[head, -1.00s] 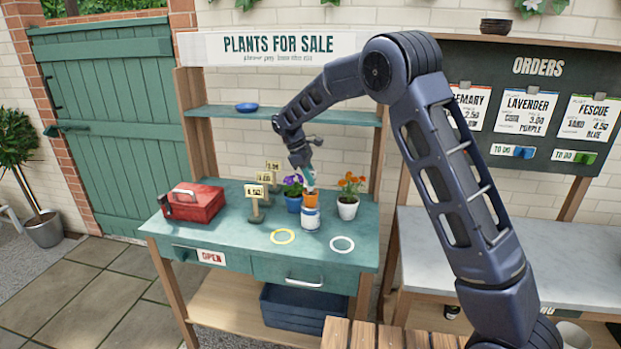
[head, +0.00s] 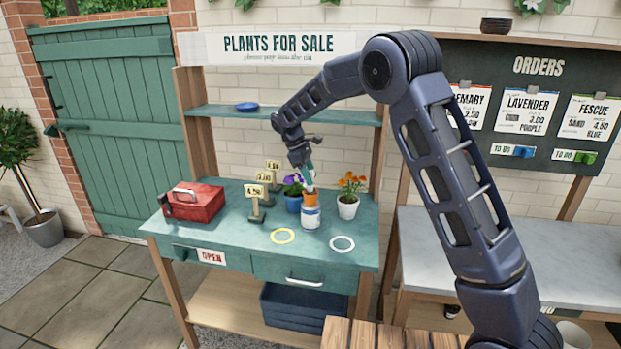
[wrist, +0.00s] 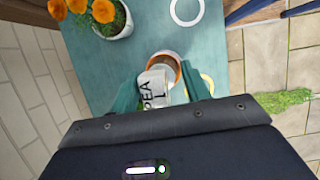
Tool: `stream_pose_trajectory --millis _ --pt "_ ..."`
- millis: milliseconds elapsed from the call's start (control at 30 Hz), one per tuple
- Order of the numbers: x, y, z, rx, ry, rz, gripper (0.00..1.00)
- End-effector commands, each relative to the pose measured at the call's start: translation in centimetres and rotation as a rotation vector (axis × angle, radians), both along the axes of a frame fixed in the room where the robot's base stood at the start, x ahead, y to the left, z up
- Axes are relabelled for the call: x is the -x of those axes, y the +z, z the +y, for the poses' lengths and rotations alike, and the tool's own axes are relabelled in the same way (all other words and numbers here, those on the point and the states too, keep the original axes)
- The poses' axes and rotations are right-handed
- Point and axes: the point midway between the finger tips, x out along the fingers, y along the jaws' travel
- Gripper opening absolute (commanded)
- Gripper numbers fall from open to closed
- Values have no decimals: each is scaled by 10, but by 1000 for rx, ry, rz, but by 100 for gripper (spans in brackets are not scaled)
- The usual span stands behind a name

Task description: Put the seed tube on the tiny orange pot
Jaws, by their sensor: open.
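The tiny orange pot (head: 310,201) appears at the top of a white and blue tin (head: 310,218) on the green table. In the wrist view the orange pot (wrist: 165,60) shows a brown inside. The seed tube (wrist: 154,88), pale with dark lettering, lies between my teal fingers and overlaps the pot's near side. My gripper (wrist: 161,88) is open around the tube, with its fingers pointing down over the pot. It also shows in the head view (head: 309,184). The tube's lower end and any contact with the pot are hard to make out.
A purple-flowered blue pot (head: 293,203) and an orange-flowered white pot (head: 347,208) stand close by. Price signs (head: 254,200) and a red toolbox (head: 192,203) are to the left. A yellow ring (head: 283,236) and a white ring (head: 342,244) mark bare tabletop in front.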

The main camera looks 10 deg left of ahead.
Motion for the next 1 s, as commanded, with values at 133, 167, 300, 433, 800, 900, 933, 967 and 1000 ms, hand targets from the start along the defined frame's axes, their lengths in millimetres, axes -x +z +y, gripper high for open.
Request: stream_pose_trajectory --millis 133,167,300,433,800,900,933,967,1000 --pt "-1 24 10 -3 0 -3 47" --pt "-1 29 12 -3 0 -3 47" --pt "-1 55 23 -3 1 -2 47" --pt "-1 75 31 -2 0 -1 47" --pt "0 102 42 0 0 0 47" --pt "0 102 42 0 0 0 47" --pt "0 103 42 0 0 0 47" --pt "0 103 41 -1 -2 -1 47" --pt "-1 105 39 -3 -7 -2 47"
